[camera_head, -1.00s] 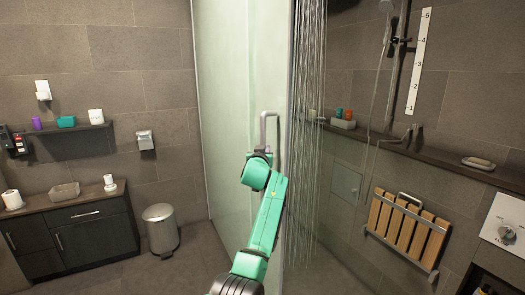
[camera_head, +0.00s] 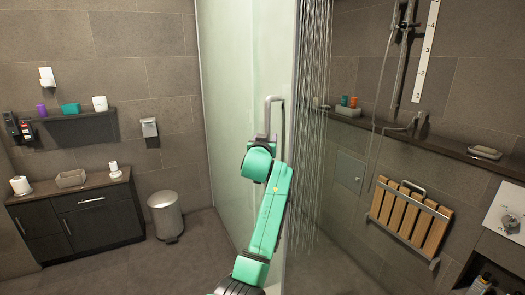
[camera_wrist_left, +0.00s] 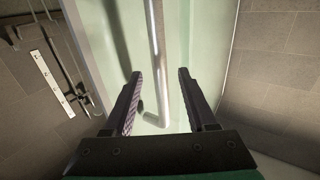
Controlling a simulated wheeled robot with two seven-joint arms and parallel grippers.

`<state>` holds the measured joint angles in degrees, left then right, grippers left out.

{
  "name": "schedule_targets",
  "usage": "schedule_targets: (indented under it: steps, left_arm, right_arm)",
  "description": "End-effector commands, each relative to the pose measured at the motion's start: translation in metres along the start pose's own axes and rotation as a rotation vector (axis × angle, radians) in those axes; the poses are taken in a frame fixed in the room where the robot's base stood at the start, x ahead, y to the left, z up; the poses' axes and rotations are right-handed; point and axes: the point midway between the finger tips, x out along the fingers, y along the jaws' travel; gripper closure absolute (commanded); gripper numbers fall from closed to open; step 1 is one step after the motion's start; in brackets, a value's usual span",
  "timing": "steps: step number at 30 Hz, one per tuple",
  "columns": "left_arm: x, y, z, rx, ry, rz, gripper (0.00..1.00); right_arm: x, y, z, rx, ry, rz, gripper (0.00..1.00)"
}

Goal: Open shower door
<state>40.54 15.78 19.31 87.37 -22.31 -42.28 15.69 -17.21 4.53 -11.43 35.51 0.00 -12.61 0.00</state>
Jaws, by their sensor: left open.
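The shower door (camera_head: 238,60) is a pale green frosted glass panel in the middle of the head view. It also fills the middle of the left wrist view (camera_wrist_left: 115,35). Its metal bar handle (camera_head: 268,104) stands upright near the right edge of the panel. In the left wrist view the handle (camera_wrist_left: 156,40) shows between the two fingers, running top to bottom and bending at its lower end. My left gripper (camera_wrist_left: 159,72) is open around the handle's line of sight; I cannot tell how deep the bar sits. In the head view my wrist mostly hides this gripper.
Water streams (camera_head: 312,120) fall just right of the door. A folding slatted seat (camera_head: 410,218) is on the right wall below a ledge (camera_head: 440,146). A bin (camera_head: 166,215) and a dark cabinet (camera_head: 80,218) stand at left. The floor between bin and door is clear.

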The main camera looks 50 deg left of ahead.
Motion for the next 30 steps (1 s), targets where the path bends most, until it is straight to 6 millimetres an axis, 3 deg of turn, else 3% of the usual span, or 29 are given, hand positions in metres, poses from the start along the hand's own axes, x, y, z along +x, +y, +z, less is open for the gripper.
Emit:
schedule_targets:
  steps: [6, 12, 30]
  left_arm:
    - [-0.057, 0.001, 0.005, -0.001, 0.001, 0.002, 0.43]
    - [-0.092, 0.000, 0.003, -0.001, -0.002, 0.001, 0.43]
    - [-0.096, 0.000, 0.001, 0.001, -0.002, 0.000, 0.43]
  right_arm:
    - [0.018, -0.002, 0.001, 0.000, 0.000, -0.002, 0.50]
    - [0.024, -0.002, 0.002, 0.000, 0.001, -0.002, 0.50]
    - [0.023, 0.000, 0.002, -0.001, 0.000, 0.001, 0.50]
